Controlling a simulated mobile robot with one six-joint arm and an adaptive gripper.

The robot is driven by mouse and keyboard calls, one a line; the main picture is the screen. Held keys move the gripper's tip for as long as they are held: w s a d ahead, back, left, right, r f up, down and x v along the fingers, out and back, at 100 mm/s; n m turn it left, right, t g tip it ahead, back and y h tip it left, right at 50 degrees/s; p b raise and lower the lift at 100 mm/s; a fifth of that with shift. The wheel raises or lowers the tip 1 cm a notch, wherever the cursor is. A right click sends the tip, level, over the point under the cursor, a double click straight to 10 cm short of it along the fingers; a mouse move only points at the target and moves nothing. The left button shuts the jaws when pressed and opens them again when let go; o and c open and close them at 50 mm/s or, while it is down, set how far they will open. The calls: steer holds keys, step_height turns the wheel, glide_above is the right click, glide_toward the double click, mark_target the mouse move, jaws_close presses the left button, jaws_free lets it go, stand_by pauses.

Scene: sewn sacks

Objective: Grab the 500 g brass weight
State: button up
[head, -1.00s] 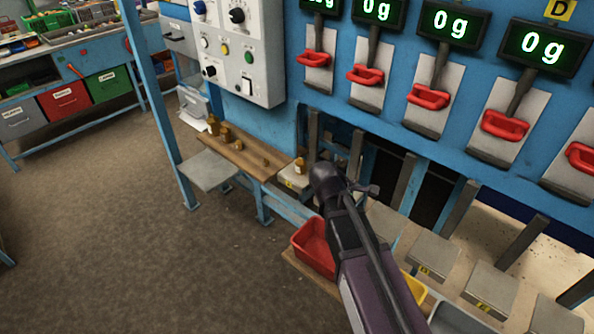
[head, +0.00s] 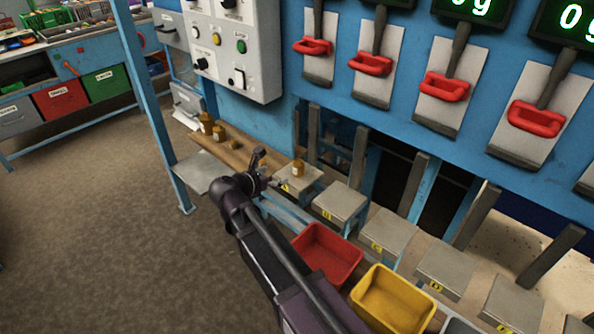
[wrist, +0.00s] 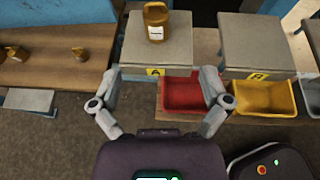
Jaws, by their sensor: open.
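A brass weight (head: 298,169) with a pale label stands upright on the weighing plate marked A; it also shows in the wrist view (wrist: 156,22). Several other brass weights (head: 206,123) stand on the wooden bench (head: 195,138), and some appear at the left of the wrist view (wrist: 78,54). The labels are too small to read, so I cannot tell which is 500 g. My gripper (wrist: 160,76) is open and empty, its fingers apart at the front edge of plate A (wrist: 180,56), short of the weight. In the head view my gripper (head: 266,172) is left of that weight.
A red bin (head: 327,254) and a yellow bin (head: 392,298) sit below the row of plates. Plate B (head: 340,203) is to the right of A. Upright grey posts stand behind the plates. A blue post (head: 150,105) stands left of the bench. Open floor lies at left.

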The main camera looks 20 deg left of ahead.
mark_target(295, 167)
steer(key=shift+s+a, duration=0.2)
steer(key=b+x, duration=0.3)
steer(key=x, duration=0.4)
steer(key=shift+f, duration=0.1)
steer(key=shift+w+d+f, duration=0.15)
steer(key=shift+w+d, duration=0.05)
steer(key=shift+w, duration=0.5)
steer(key=shift+b+x, duration=1.05)
steer(key=shift+x, duration=1.55)
jaws_close()
